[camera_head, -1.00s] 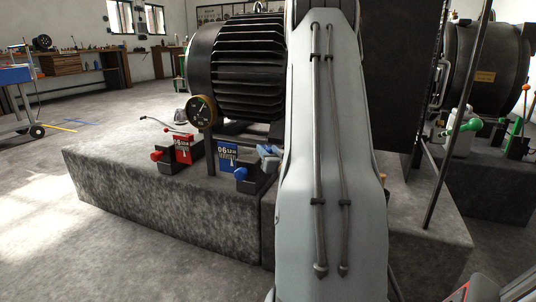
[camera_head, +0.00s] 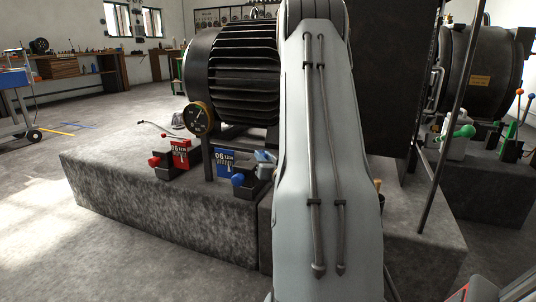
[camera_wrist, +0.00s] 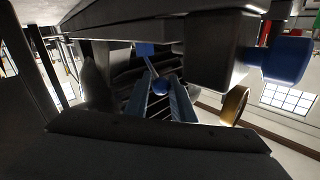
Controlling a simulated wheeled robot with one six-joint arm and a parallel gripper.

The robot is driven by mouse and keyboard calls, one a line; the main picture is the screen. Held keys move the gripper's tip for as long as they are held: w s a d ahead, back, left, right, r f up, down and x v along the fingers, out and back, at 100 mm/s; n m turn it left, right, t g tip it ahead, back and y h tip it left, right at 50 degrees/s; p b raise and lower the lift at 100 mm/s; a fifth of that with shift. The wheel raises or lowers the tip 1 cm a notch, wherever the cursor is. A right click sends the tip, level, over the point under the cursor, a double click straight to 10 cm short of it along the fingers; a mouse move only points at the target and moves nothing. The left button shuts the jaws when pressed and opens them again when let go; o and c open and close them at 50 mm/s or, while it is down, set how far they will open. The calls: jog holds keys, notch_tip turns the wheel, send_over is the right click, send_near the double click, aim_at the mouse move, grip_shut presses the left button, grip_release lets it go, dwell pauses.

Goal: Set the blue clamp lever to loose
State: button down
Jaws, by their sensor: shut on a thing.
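The blue clamp is a dark block with a blue label plate (camera_head: 224,161) and a round blue knob (camera_head: 237,180) at its front, on the stone plinth. The knob also shows large at the right of the wrist view (camera_wrist: 287,60). My gripper (camera_head: 265,157) is at the clamp's right side, partly hidden by my arm. In the wrist view its two blue-grey fingers (camera_wrist: 161,98) are shut on the blue clamp lever, whose ball end (camera_wrist: 161,87) shows between them.
A red clamp (camera_head: 180,150) with a red knob and a thin lever stands close to the left. A dark ribbed dynamo (camera_head: 240,70) with a brass-rimmed gauge (camera_head: 198,117) stands behind. A dark post (camera_head: 450,130) rises at right.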

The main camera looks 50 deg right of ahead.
jog(key=shift+w+a+y+p, duration=0.3)
jog(key=shift+w+a+p, duration=0.75)
jog(key=shift+w+a, duration=0.2)
jog(key=shift+d, duration=0.15)
jog(key=c, duration=1.6)
grip_release()
jog(key=shift+s+d, duration=0.15)
jog(key=shift+s, duration=0.05)
jog(key=p+v, duration=0.3)
jog(key=v, duration=0.4)
jog(key=shift+s, duration=0.25)
jog(key=shift+s, duration=0.1)
